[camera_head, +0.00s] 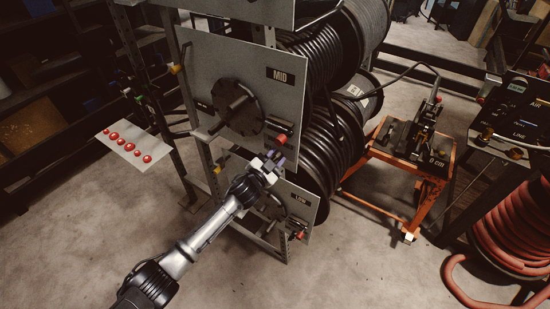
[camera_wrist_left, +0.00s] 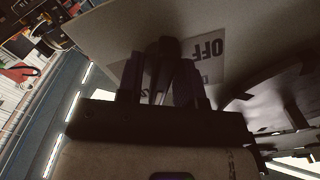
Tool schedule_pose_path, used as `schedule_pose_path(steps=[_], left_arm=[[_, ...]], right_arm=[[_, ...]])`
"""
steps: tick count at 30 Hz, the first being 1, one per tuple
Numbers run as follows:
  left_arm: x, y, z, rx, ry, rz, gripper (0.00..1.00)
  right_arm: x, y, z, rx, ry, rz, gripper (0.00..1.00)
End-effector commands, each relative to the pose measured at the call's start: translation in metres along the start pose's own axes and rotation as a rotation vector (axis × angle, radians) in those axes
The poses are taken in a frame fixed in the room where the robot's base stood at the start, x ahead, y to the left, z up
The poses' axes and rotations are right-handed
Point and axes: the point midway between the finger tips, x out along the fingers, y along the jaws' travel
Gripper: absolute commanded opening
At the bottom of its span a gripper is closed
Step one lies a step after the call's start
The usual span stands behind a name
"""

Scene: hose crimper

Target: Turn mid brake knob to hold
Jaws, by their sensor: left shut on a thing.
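The grey MID panel (camera_head: 215,62) carries a round dark hub (camera_head: 238,108) and a MID label (camera_head: 280,76). The mid brake knob (camera_head: 281,138), reddish in the head view, sits at the panel's lower right edge. My left gripper (camera_head: 272,159) reaches it from below. In the left wrist view the fingers of my left gripper (camera_wrist_left: 162,75) are shut on the knob, which is dark and mostly hidden between them. A plate reading OFF (camera_wrist_left: 206,47) is right beside the fingers; its other wording is covered. My right gripper is not in view.
The LOW panel (camera_head: 309,199) with its own red knob (camera_head: 300,235) is just below my left gripper. Black hose reels (camera_head: 330,140) stand behind the panels. A plate with several red buttons (camera_head: 127,143) is at left. An orange cart (camera_head: 425,190) stands at right. The front floor is clear.

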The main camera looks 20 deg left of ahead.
Motion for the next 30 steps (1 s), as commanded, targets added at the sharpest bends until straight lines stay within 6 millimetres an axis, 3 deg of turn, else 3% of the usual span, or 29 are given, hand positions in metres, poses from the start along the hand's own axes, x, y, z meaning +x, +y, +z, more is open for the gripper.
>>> schedule_pose_path(steps=[2, 3, 5, 13, 17, 30], left_arm=[[0.0, 0.0, -0.001, 0.003, 0.002, 0.0, 0.1], [0.0, 0.0, -0.001, 0.003, 0.002, 0.0, 0.37], [0.0, 0.0, -0.001, 0.003, 0.002, 0.0, 0.41], [-0.002, 0.0, 0.0, 0.001, 0.0, 0.0, 0.41], [-0.013, -0.001, 0.0, 0.002, -0.001, 0.0, 0.41], [-0.093, 0.0, 0.0, 0.001, -0.001, 0.001, 0.41]], right_arm=[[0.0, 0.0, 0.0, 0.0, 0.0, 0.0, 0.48], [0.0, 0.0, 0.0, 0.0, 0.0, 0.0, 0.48], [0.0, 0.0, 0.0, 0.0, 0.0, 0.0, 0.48], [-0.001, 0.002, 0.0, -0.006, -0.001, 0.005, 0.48], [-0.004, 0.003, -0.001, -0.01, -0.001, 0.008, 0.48], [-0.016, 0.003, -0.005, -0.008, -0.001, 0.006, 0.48]])
